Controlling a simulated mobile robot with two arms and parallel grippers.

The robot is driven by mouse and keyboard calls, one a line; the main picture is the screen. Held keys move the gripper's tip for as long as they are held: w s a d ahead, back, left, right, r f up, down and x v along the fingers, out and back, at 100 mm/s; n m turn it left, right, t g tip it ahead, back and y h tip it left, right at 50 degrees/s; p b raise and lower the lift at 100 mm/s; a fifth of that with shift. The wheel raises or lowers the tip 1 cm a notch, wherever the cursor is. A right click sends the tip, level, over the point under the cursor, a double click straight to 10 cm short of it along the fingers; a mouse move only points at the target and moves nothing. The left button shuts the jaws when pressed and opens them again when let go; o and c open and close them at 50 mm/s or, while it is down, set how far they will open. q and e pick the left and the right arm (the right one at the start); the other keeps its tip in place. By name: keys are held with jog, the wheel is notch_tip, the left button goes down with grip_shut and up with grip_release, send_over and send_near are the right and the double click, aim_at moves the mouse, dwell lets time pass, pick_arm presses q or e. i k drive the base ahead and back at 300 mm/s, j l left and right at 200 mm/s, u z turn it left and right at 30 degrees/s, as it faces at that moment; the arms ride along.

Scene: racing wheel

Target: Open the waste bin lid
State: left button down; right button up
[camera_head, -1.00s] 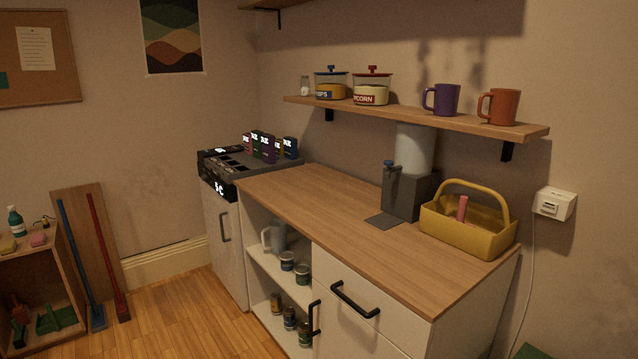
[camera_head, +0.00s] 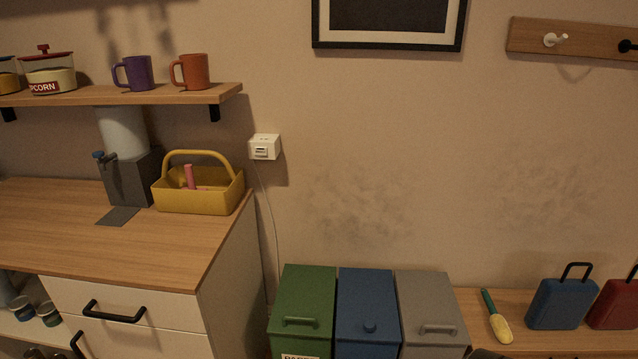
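Three waste bins stand side by side against the wall at the bottom middle of the head view: a green bin (camera_head: 305,302), a blue bin (camera_head: 368,305) and a grey bin (camera_head: 428,305). All their lids are shut. The green and grey lids have bar handles and the blue lid has a round knob. A partly cut-off label shows on the green bin's front. The lower parts of the bins are out of the picture. Neither gripper can be made out; a small dark shape at the bottom edge near the grey bin is unclear.
A wooden counter (camera_head: 60,225) with drawers stands left of the bins. A yellow caddy (camera_head: 198,195) sits on it. Right of the bins, a low wooden bench (camera_head: 560,340) holds a brush (camera_head: 497,318), a blue case (camera_head: 560,303) and a red case (camera_head: 615,302).

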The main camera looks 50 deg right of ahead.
aim_at(431, 313)
jog(key=k+j+z, duration=0.15)
jog(key=z, duration=2.1)
